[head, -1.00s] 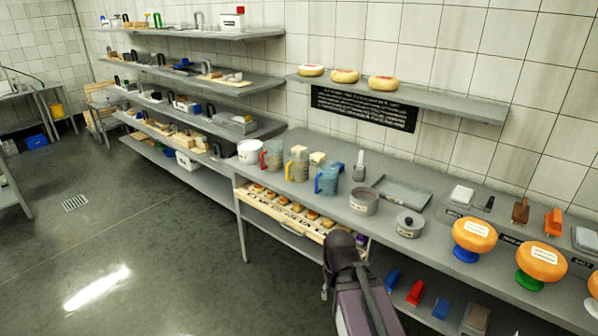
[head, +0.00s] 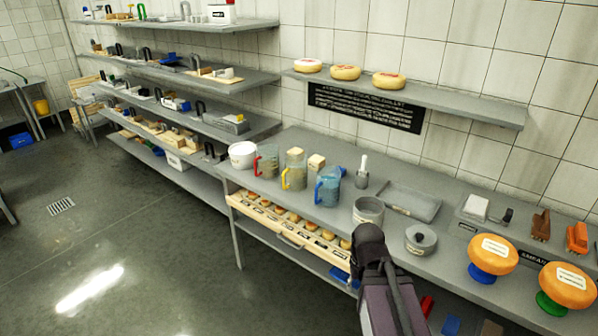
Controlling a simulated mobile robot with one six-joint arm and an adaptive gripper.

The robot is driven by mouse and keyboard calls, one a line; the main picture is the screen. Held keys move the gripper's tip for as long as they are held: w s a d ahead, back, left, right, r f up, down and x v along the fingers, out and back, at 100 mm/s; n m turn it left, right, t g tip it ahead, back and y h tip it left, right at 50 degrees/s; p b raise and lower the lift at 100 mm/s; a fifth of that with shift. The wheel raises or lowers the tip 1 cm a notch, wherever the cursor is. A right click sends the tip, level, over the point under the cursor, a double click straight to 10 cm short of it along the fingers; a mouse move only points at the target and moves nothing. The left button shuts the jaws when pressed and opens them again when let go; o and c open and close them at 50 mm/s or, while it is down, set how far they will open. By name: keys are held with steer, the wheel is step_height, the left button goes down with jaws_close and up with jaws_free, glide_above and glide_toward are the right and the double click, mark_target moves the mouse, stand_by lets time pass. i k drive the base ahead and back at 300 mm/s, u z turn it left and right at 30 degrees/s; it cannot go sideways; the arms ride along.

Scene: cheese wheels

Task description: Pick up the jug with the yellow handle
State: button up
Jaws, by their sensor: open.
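The jug with the yellow handle (head: 297,168) stands upright on the grey worktop in the head view, its yellow handle on its left side. A similar jug with a red handle (head: 268,160) stands to its left, and a jug with a blue handle (head: 330,186) to its right. A small pale block (head: 316,162) sits just behind and between the yellow and blue jugs. Part of my arm shows at the bottom, right of and in front of the jugs, well apart from them. My gripper's fingers do not show.
A white tub (head: 242,154) stands left of the jugs. A grey pot (head: 368,211), a lidded pot (head: 420,239) and a shallow tray (head: 409,202) lie to the right. An open drawer (head: 290,240) of small cheeses juts out below the jugs. Floor at left is clear.

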mark_target(294, 174)
steer(key=z, duration=0.05)
steer(key=i, duration=1.2)
steer(key=u, duration=0.55)
